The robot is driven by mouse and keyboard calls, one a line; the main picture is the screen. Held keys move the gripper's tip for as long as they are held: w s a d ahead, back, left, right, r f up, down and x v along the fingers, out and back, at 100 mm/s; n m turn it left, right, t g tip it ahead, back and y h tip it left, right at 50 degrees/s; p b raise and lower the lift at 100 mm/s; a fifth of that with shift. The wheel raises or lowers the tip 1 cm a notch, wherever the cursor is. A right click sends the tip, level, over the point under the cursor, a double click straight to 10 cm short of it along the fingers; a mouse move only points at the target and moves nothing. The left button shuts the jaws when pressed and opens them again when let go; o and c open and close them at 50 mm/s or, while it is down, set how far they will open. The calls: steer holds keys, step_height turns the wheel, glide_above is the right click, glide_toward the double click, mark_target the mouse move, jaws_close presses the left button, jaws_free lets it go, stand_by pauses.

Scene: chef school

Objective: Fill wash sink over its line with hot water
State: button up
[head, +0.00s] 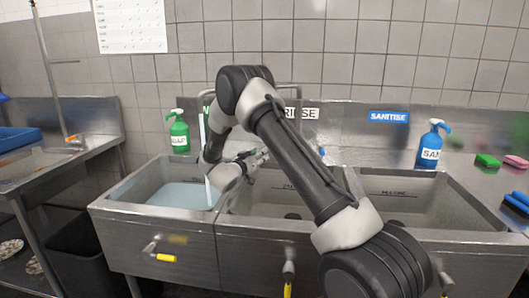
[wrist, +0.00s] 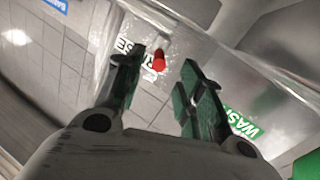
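The wash sink (head: 135,207) is the left basin in the head view, with pale blue water (head: 180,194) in it. A pale vertical strip (head: 207,165), apparently running water, drops into it beside my arm. Its fill line is not visible, so I cannot tell the level against it. My gripper (head: 257,158) is above the divider between the left and middle basins, partly hidden by my arm. In the wrist view my gripper (wrist: 163,72) is open and empty. A red tap knob (wrist: 159,58) shows between and beyond its fingertips; contact is not visible. The green WASH label (wrist: 244,126) is to the right.
The rinse basin (head: 270,205) and sanitise basin (head: 415,200) show dark level lines. A yellow-handled drain lever (head: 165,257) is on the wash sink's front. Green (head: 179,133) and blue (head: 430,146) spray bottles stand on the back ledge. A blue tap knob (head: 322,151) is behind my arm.

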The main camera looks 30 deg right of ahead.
steer(key=shift+v, duration=1.9)
stand_by(1.4)
